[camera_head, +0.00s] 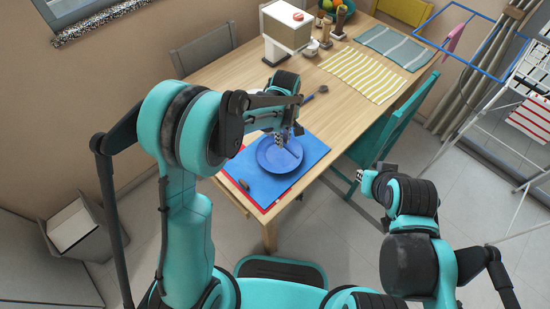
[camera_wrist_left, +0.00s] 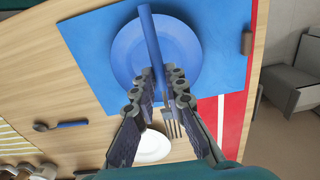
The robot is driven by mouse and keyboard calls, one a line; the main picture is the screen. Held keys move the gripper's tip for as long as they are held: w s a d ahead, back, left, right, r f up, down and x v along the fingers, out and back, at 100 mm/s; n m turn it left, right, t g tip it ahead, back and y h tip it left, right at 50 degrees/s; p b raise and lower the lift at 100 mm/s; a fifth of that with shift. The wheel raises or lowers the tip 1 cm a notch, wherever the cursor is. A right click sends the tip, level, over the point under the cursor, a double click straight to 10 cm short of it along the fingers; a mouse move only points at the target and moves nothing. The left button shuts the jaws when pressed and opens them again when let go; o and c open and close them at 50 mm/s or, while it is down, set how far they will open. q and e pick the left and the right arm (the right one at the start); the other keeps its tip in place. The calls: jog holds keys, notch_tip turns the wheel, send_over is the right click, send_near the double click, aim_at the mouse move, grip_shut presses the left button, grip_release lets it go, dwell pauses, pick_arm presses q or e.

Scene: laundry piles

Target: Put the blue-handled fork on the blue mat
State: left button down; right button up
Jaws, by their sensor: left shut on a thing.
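The blue-handled fork (camera_wrist_left: 151,42) is held between the fingers of my left gripper (camera_wrist_left: 161,98), its tines toward the wrist and its handle pointing away. In the left wrist view the handle overlaps the blue plate (camera_wrist_left: 183,48); the height above it is hard to tell. The plate sits on the blue mat (camera_wrist_left: 90,45), which also shows in the head view (camera_head: 308,160). In the head view my left gripper (camera_head: 283,138) is over the plate's far edge. My right gripper (camera_head: 364,177) is off the table at the right, its fingers unclear.
A red mat (camera_wrist_left: 236,110) lies partly under the blue one. A brown object (camera_head: 245,184) lies on the mat's edge. A white plate (camera_wrist_left: 152,147) and a blue-handled spoon (camera_wrist_left: 60,125) are nearby. A teal chair (camera_head: 395,125) stands at the table's right side.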

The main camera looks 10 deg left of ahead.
pick_arm(q)
jog(key=b, duration=0.4)
send_over(257, 178)
notch_tip(257, 178, down, 7)
jog(key=shift+f+b, duration=0.7)
jog(key=shift+f, duration=1.25)
jog(key=shift+f, duration=0.15)
jog(key=c, duration=1.8)
grip_release()
jog(key=shift+o, duration=1.2)
